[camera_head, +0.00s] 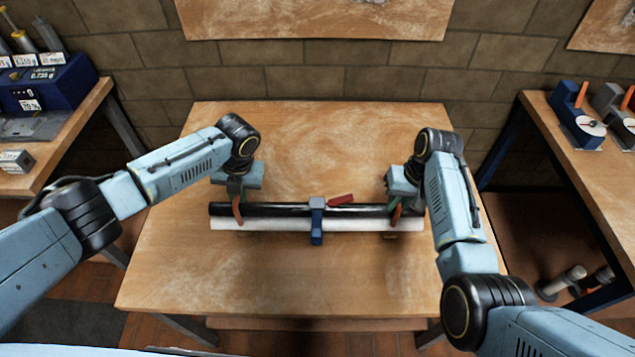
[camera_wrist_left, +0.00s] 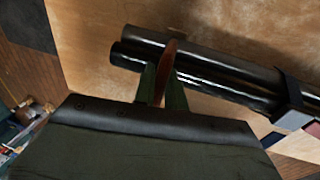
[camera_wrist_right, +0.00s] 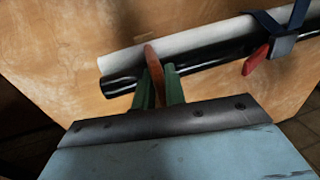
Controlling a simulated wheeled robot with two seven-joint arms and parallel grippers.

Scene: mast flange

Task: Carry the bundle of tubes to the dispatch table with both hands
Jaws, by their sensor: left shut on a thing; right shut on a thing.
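The bundle of tubes (camera_head: 275,224) lies left to right over the middle of a wooden table (camera_head: 270,275). Black and white tubes show in it. A blue clamp (camera_head: 317,230) with a red lever (camera_head: 341,200) holds its middle. My left gripper (camera_head: 238,208) is shut on an orange strap (camera_wrist_left: 168,62) near the bundle's left end. My right gripper (camera_head: 396,208) is shut on an orange strap (camera_wrist_right: 153,70) near its right end. I cannot tell whether the bundle touches the tabletop. I cannot tell which table is the dispatch table.
A bench (camera_head: 62,160) with a blue device (camera_head: 50,85) stands at the left. Another bench (camera_head: 585,165) with blue and grey devices stands at the right. A brick wall (camera_head: 330,80) closes off the back. The tabletop around the bundle is clear.

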